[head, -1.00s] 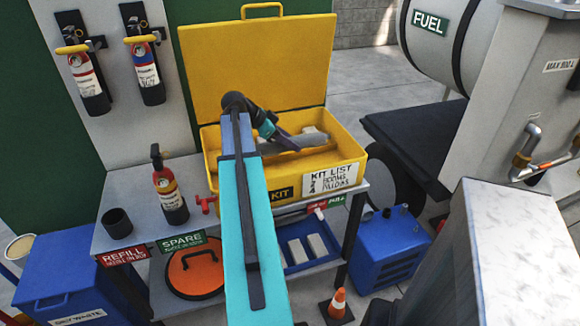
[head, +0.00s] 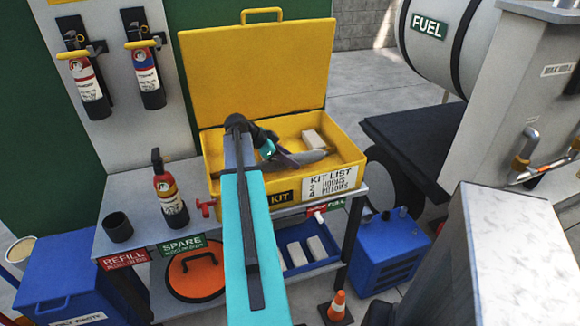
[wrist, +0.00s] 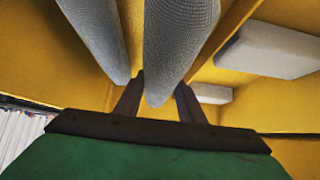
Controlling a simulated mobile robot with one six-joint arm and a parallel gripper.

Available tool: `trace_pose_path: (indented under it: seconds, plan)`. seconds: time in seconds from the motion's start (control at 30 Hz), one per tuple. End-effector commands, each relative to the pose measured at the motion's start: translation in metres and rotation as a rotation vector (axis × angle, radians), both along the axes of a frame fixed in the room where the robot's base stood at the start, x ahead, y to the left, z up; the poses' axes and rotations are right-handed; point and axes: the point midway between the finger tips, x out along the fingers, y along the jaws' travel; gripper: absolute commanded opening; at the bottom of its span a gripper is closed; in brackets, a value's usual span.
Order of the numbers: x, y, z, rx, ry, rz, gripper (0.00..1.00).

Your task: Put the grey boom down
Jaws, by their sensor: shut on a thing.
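The grey boom (wrist: 178,45) is a mesh-covered tube. In the wrist view its rounded near end sits between the two fingers of my gripper (wrist: 160,98), which is shut on it. A second grey boom (wrist: 95,35) lies beside it on the left. In the head view my gripper (head: 288,157) is down inside the open yellow kit box (head: 348,156), and grey boom (head: 312,157) shows past it near the front wall. My arm hides part of the box's left side. I cannot tell whether the held boom touches the box floor.
White pillows lie in the box; one (head: 313,139) shows at the back right, also in the wrist view (wrist: 268,48). The raised lid (head: 260,70) stands behind. A red extinguisher (head: 168,187) and a black cup (head: 117,226) stand on the bench left of the box.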

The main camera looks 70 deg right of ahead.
Motion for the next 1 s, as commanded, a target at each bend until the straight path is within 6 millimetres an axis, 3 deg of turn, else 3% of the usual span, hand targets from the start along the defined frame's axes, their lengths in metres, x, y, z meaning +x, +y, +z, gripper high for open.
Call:
trace_pose_path:
  seconds: [0.4, 0.83, 0.87, 0.93, 1.0]
  plan:
    - [-0.001, 0.0, -0.033, 0.001, 0.0, -0.001, 0.07]
    - [-0.001, 0.0, -0.037, -0.001, 0.0, -0.001, 0.07]
    - [-0.001, 0.0, -0.036, -0.001, 0.0, -0.001, 0.41]
    - [-0.001, 0.0, -0.035, -0.001, 0.0, -0.001, 0.52]
    - [-0.001, 0.0, -0.035, -0.001, 0.0, -0.001, 0.54]
